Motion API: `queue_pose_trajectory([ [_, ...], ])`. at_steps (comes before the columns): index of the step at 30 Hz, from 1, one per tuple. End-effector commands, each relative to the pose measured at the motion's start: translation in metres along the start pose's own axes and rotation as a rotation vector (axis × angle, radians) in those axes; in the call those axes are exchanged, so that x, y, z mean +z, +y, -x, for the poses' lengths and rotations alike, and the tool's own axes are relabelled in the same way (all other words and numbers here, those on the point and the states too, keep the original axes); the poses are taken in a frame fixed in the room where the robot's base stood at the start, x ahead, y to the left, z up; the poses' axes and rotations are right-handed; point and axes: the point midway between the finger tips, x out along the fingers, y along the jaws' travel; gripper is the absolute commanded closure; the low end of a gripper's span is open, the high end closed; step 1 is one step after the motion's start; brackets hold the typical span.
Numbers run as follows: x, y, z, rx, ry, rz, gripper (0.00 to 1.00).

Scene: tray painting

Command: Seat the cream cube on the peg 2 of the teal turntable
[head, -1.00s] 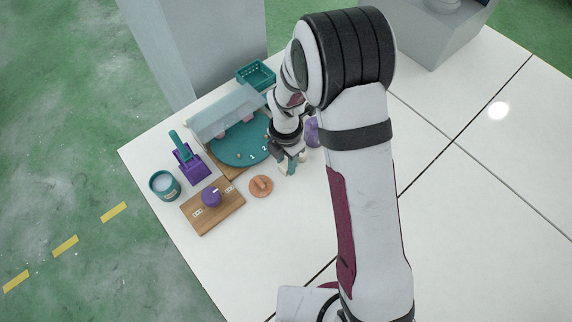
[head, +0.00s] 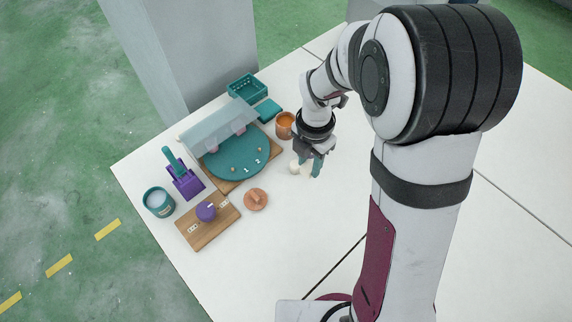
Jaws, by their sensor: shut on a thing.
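The teal turntable (head: 236,165) lies on a wooden base, with small pegs and white numerals 1 and 2 near its front right edge. The peg by numeral 2 (head: 261,149) looks bare. My gripper (head: 308,168) is right of the turntable, low over the white table, pointing down. It is shut on a small cream thing, which seems to be the cream cube (head: 295,168). The fingers partly hide it, so its exact shape and its gap to the table cannot be told.
A clear hood (head: 217,124) covers the turntable's back. An orange cup (head: 285,124), a teal basket (head: 246,86) and a teal block (head: 267,109) stand behind. A copper-coloured disc (head: 256,200), a wooden board with purple knob (head: 206,211), a purple holder (head: 187,184) and a teal tin (head: 158,202) lie in front and left.

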Motion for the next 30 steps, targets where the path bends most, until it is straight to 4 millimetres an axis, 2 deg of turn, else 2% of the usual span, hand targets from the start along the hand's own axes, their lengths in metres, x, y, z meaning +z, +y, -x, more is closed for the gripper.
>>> queue_pose_trajectory([
  [3,0.014,-0.022,0.016,0.002,-0.001,-0.006,1.0],
  [6,0.022,-0.034,0.024,0.0,-0.001,-0.002,1.0],
  [9,0.026,-0.032,0.028,0.0,-0.001,0.0,1.0],
  [11,0.028,-0.019,0.028,0.0,0.0,0.002,1.0],
  [13,0.027,0.006,0.027,-0.001,0.0,0.001,1.0],
  [17,0.018,0.064,0.022,-0.001,0.0,-0.007,1.0],
  [18,0.013,0.082,0.02,0.0,-0.001,-0.01,1.0],
  [21,-0.003,0.119,0.014,-0.001,-0.001,-0.018,1.0],
  [25,-0.018,0.146,0.009,-0.001,0.0,-0.029,1.0],
  [30,-0.022,0.152,-0.003,-0.002,0.0,-0.032,1.0],
])
